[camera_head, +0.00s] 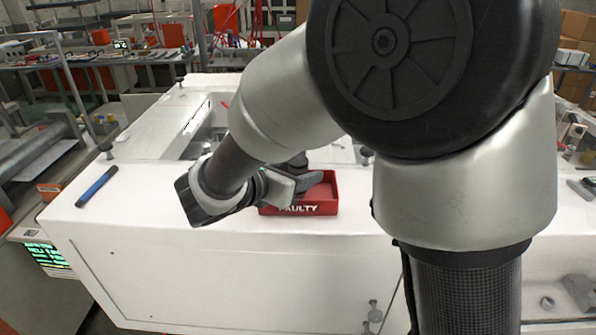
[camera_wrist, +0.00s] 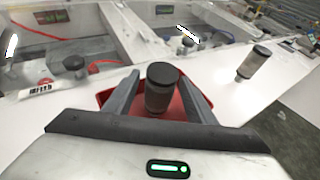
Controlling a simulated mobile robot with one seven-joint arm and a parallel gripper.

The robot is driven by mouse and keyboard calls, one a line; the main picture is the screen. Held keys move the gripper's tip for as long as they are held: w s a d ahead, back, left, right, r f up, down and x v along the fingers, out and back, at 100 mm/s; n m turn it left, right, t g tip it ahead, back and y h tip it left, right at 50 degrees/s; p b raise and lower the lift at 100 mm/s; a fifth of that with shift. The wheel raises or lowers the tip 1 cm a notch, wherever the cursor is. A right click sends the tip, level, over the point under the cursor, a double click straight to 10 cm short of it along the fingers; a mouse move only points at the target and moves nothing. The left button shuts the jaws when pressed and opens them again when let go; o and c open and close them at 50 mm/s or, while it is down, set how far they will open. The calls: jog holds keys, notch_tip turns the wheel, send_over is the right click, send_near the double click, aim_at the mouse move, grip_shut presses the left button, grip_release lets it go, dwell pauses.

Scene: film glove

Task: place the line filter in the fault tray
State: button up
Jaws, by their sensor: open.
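A dark cylinder with a black cap, which looks like the line filter (camera_wrist: 163,90), stands between the two fingers of my gripper (camera_wrist: 165,78) in the wrist view. The fingers are open, one on each side of it. The red fault tray (camera_wrist: 104,97) lies below and around it; I cannot tell whether the cylinder's base touches the tray floor. In the head view the tray (camera_head: 328,208), marked "FAULTY", sits on the white worktop, and my gripper (camera_head: 310,180) reaches over it from the left. A dark top (camera_head: 297,160) shows behind the fingers.
A blue rod (camera_head: 97,187) lies on the worktop's left. A recessed bay (camera_head: 205,132) is behind. The white front worktop left of the tray is mostly clear.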

jog(key=shift+r, duration=0.3)
jog(key=v, duration=1.2)
jog(key=shift+b, duration=0.3)
jog(key=shift+f, duration=0.15)
